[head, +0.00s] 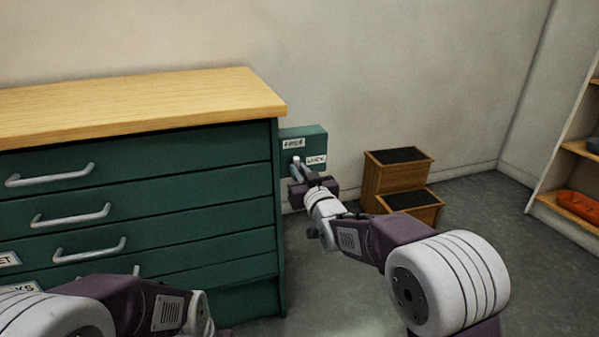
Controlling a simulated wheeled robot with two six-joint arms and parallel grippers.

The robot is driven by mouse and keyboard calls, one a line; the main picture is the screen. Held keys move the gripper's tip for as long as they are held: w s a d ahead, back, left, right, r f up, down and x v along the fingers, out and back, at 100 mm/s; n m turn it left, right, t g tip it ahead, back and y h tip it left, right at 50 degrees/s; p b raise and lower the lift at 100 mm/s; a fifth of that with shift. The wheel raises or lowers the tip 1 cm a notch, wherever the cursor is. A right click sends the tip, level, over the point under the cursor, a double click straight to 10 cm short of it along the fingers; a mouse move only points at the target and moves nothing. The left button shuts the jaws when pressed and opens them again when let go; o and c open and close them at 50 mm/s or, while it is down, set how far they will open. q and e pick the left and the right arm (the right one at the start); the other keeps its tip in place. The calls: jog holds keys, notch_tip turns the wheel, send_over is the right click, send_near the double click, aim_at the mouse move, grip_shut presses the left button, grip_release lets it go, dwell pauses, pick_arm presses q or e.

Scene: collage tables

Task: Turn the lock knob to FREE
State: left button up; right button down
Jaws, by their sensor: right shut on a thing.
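The lock plate (316,141) is a green panel on the right side of the green drawer cabinet. It carries a FREE label (293,143) at the upper left and a LOCK label (316,160) at the right. The pale lock knob (297,161) sticks out below the FREE label, and its lower part is hidden by my gripper. My right gripper (300,172) is at the plate and shut on the knob. My left arm is at the bottom left, and its gripper's fingers do not show.
The green drawer cabinet (140,165) with a wooden top (140,100) and grey handles fills the left. A wooden step stool (383,183) stands against the wall behind my right arm. A shelf (570,150) with an orange object (580,205) is at the far right. Grey floor lies open between.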

jog(key=shift+f, duration=0.1)
jog(key=c, duration=1.4)
grip_release()
jog(key=shift+c, duration=0.2)
jog(key=p+v, duration=0.3)
jog(key=v, duration=0.6)
